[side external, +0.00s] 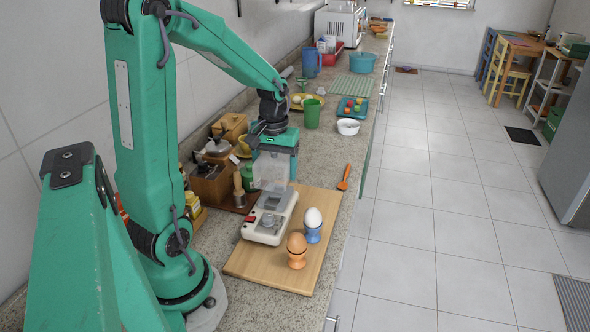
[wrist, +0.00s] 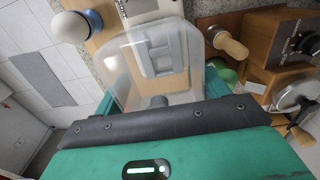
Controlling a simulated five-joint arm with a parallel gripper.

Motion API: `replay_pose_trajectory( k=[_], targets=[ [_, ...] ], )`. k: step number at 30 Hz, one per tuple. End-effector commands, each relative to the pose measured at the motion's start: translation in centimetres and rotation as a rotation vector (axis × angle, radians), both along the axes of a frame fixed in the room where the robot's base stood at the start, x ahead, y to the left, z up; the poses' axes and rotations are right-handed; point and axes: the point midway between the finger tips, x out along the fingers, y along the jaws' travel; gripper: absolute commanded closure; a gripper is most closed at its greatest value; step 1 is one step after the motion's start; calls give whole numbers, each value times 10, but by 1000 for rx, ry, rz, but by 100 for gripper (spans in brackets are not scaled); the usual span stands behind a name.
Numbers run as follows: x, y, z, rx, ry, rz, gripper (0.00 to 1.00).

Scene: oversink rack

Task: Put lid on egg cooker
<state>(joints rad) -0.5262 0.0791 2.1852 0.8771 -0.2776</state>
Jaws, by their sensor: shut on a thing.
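The egg cooker (side external: 267,222) is a white and grey appliance with a red switch, sitting on a wooden board. The clear lid (side external: 270,172) is just above the rear part of the cooker in the side view. It also fills the middle of the wrist view (wrist: 133,72), and the grey cooker shows through it. My gripper (side external: 274,157) points down over the cooker and is shut on the lid. The gripper's body hides part of the lid's top. I cannot tell whether the lid's lower edge touches the cooker.
On the wooden board (side external: 305,272), a brown egg in an orange cup (side external: 297,251) and a white egg in a blue cup (side external: 313,225) stand right of the cooker. A wooden grinder (side external: 212,183) stands close on the left. An orange spoon (side external: 344,178) lies near the counter edge.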

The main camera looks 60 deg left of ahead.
Motion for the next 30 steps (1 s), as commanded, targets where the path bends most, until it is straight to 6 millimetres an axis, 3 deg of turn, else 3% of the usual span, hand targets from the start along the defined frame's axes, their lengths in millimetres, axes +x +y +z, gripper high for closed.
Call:
replay_pose_trajectory(
  k=[18, 30],
  targets=[
    [0, 0, -34, -1, 1, 0, 50],
    [0, 0, -43, 0, 0, 0, 50]
  ],
)
